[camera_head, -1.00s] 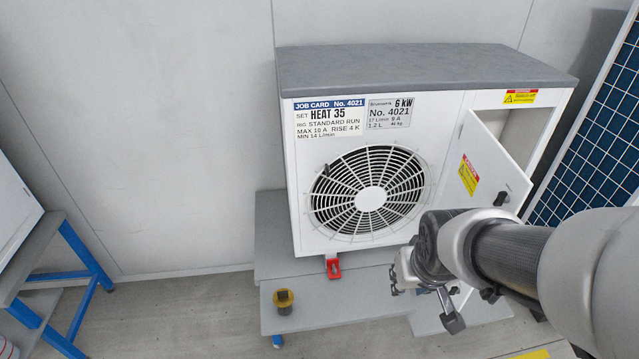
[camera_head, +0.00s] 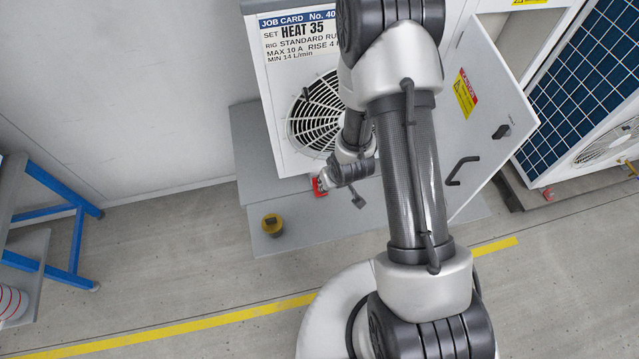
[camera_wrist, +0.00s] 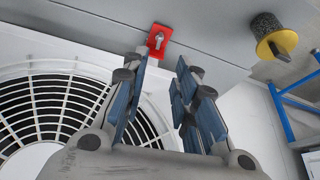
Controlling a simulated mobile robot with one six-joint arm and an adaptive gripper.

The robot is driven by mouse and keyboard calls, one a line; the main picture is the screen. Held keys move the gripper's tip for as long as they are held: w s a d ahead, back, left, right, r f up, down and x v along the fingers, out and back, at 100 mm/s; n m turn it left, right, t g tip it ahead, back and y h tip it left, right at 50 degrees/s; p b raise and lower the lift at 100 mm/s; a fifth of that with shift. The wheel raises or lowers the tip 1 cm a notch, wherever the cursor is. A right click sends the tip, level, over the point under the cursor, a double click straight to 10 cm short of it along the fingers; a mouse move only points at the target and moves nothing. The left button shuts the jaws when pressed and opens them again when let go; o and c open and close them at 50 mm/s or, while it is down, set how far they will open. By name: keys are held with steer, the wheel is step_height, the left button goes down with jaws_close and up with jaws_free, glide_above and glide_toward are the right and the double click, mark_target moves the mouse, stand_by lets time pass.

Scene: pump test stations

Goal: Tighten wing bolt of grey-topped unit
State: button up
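The grey-topped unit (camera_head: 272,82) is a white cabinet with a round fan grille, largely behind my arm in the head view; its grey top is out of frame now. At its lower edge is a red bracket (camera_head: 318,186). In the wrist view the red bracket (camera_wrist: 160,40) carries a small metal wing bolt (camera_wrist: 159,38). My gripper (camera_wrist: 164,60) is open and empty, its blue-padded fingers pointing toward the bracket. The bolt lies ahead of the gap, near the left fingertip. In the head view my gripper is mostly hidden behind my wrist.
A yellow-and-black knob-like part (camera_head: 272,224) sits on the grey plinth (camera_head: 240,150) left of the bracket; it also shows in the wrist view (camera_wrist: 280,42). The unit's side door (camera_head: 480,110) stands open to the right. A blue-legged bench (camera_head: 75,225) is at left.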

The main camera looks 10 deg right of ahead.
mark_target(322, 194)
steer(key=b+x, duration=0.4)
steer(key=x, duration=1.2)
steer(key=shift+s+b, duration=0.1)
steer(key=shift+b, duration=0.25)
steer(key=shift+c, duration=0.4)
jaws_close()
